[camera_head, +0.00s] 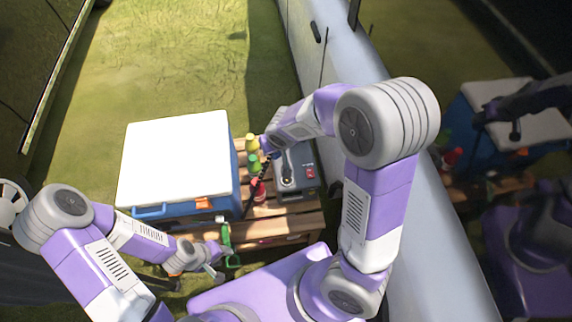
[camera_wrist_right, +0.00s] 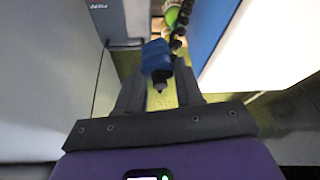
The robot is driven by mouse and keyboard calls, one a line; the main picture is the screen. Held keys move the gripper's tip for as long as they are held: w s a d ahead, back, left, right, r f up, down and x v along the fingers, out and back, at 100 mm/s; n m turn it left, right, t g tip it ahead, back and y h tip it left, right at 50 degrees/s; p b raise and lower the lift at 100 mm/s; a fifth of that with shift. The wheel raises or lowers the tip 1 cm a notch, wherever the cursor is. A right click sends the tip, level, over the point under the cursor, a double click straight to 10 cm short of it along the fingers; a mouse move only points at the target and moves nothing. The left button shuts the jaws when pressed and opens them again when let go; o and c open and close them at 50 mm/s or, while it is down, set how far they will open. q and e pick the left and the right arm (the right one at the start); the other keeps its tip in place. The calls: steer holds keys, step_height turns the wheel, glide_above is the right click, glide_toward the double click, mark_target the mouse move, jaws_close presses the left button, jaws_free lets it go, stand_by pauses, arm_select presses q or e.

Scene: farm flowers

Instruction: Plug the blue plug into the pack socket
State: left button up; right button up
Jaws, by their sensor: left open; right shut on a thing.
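The blue plug (camera_wrist_right: 157,60) sits between the fingers of my right gripper (camera_wrist_right: 160,92) in the wrist view, with a dark pin pointing back toward the palm. A black coiled cable (camera_wrist_right: 181,22) runs up from the plug. In the head view my right gripper (camera_head: 268,145) is beside the grey power pack (camera_head: 296,163), at its left far edge; the plug is not clear there. The pack has a red switch (camera_head: 311,172). I cannot make out the socket. My left gripper (camera_head: 216,272) is open and low, near the cooler's front.
A blue cooler with a white lid (camera_head: 178,155) stands left of the pack. Yellow (camera_head: 253,142), green (camera_head: 254,162) and red (camera_head: 259,190) bottles stand in the narrow gap. A green tool (camera_head: 227,243) is by my left gripper. A reflective vehicle side (camera_head: 345,60) borders the right.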

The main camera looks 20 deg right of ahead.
steer(key=d+f+m+h, duration=0.1)
steer(key=d+f+m, duration=0.1)
steer(key=f, duration=0.6)
steer(key=w+d+f+m+h+p, duration=0.1)
steer(key=f+m, duration=0.3)
steer(key=f, duration=0.4)
steer(key=shift+w+d+f+g, duration=0.15)
steer(key=shift+d+f+g, duration=0.15)
steer(key=shift+d, duration=0.45)
steer(key=shift+f, duration=0.15)
steer(key=shift+f+b, duration=2.45)
steer(key=shift+f, duration=0.3)
steer(key=shift+f+b, duration=0.35)
steer(key=shift+f, duration=0.15)
steer(key=o, duration=1.1)
